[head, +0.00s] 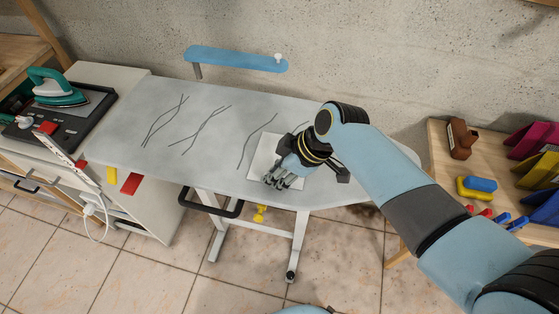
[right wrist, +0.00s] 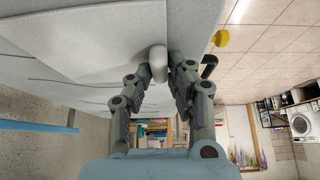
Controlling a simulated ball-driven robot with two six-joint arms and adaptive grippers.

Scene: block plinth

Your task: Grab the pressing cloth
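The pressing cloth (head: 264,160) is a white square lying on the grey ironing board (head: 215,112), towards its right half. My right gripper (head: 283,181) is low over the cloth's right side and covers part of it. In the right wrist view the cloth (right wrist: 100,30) spreads across the upper left. A small pale rounded piece (right wrist: 158,62) shows between the fingertips of the right gripper (right wrist: 160,72). The fingers are some way apart with this piece between them; whether they press on it cannot be told. My left gripper is not in view.
A teal iron (head: 58,90) stands on a dark tray on the white cabinet at left. A blue sleeve board (head: 235,58) rises behind the ironing board.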

